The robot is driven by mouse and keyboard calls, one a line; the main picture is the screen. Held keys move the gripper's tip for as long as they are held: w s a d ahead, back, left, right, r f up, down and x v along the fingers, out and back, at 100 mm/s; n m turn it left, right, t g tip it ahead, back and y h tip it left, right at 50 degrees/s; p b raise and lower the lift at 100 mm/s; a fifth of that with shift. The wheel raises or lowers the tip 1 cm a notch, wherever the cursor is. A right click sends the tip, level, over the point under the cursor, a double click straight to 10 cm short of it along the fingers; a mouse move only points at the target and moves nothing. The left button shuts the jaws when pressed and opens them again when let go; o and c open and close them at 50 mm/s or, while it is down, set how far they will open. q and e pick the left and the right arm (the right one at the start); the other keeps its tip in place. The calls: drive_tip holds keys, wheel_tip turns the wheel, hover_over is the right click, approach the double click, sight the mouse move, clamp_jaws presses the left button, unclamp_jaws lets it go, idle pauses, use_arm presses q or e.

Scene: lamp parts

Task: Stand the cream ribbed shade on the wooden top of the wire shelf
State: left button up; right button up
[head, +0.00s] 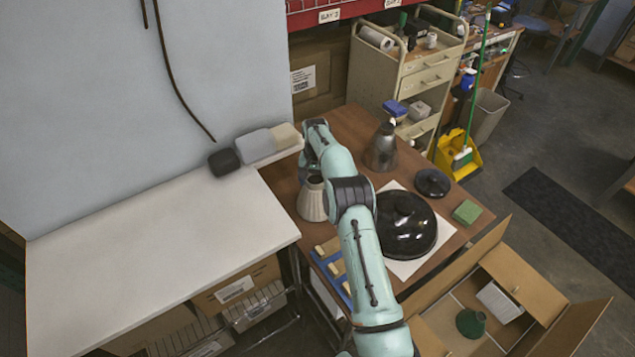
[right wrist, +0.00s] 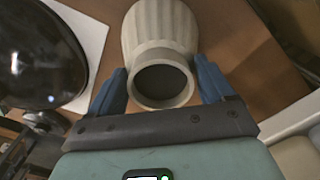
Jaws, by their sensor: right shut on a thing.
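The cream ribbed shade (head: 312,203) is at the left side of the brown wooden top (head: 349,120), partly hidden by my right arm. In the right wrist view the shade (right wrist: 162,30) has its round, dark-opened neck toward my right gripper (right wrist: 163,80). The blue fingers are shut on it, one at each side of the neck. In the head view the gripper is mostly hidden behind my arm. I cannot tell whether the shade touches the top. My left gripper is not in view.
A black dome (head: 408,243) lies on a white sheet (head: 452,228) to the right. A grey metal shade (head: 380,150), a dark disc (head: 432,182) and a green block (head: 466,212) are near it. A white table (head: 150,250) adjoins on the left, mostly clear. An open cardboard box (head: 520,278) stands front right.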

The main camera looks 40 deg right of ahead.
drive_tip(key=shift+s+d+f, duration=0.1)
drive_tip(key=shift+s+f, duration=0.05)
drive_tip(key=shift+f, duration=0.1)
drive_tip(key=o, duration=1.5)
drive_tip(key=shift+f, duration=0.1)
wheel_tip(320, 180, up, 12)
drive_tip(key=shift+r, duration=0.15)
